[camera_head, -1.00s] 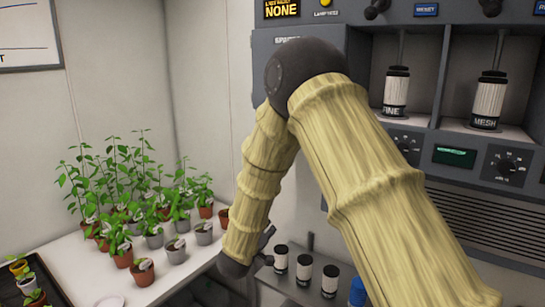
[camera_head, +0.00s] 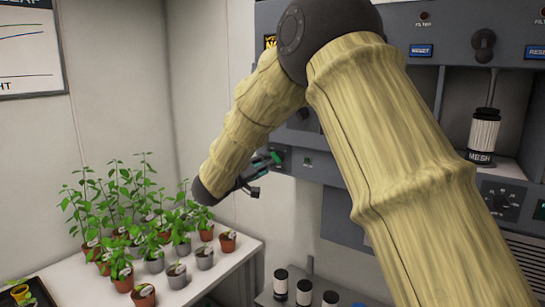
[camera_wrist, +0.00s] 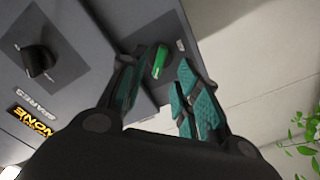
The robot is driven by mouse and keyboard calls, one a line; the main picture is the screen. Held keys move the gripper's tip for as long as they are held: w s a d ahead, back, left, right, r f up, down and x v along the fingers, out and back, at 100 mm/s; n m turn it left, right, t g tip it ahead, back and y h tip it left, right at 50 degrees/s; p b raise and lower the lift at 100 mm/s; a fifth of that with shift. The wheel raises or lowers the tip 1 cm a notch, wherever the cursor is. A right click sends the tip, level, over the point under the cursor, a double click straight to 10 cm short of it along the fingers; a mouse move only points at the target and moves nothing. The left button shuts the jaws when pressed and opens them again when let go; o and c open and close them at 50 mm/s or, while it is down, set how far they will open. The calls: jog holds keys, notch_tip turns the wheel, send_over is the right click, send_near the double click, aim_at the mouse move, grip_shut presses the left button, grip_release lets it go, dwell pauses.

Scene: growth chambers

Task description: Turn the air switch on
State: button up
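A green switch (camera_wrist: 160,62) sits on a dark grey plate on the side of the grey cabinet in the wrist view. A small label beside it is too small to read. My gripper (camera_wrist: 162,78) is open, with teal pads on its fingers, one finger to each side of the switch in the picture. I cannot tell whether the fingers touch it.
A black knob (camera_wrist: 38,62) is on the cabinet left of the switch. Potted plants (camera_head: 150,220) crowd the white table (camera_head: 222,262) below my gripper. Small jars (camera_head: 304,292) stand on a low shelf. My arm hides much of the cabinet (camera_head: 445,85).

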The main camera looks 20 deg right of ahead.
aim_at(276, 157)
jog(key=p+x, duration=0.2)
jog(key=x, duration=0.3)
jog(key=shift+w, duration=0.1)
jog(key=shift+d, duration=0.1)
grip_shut()
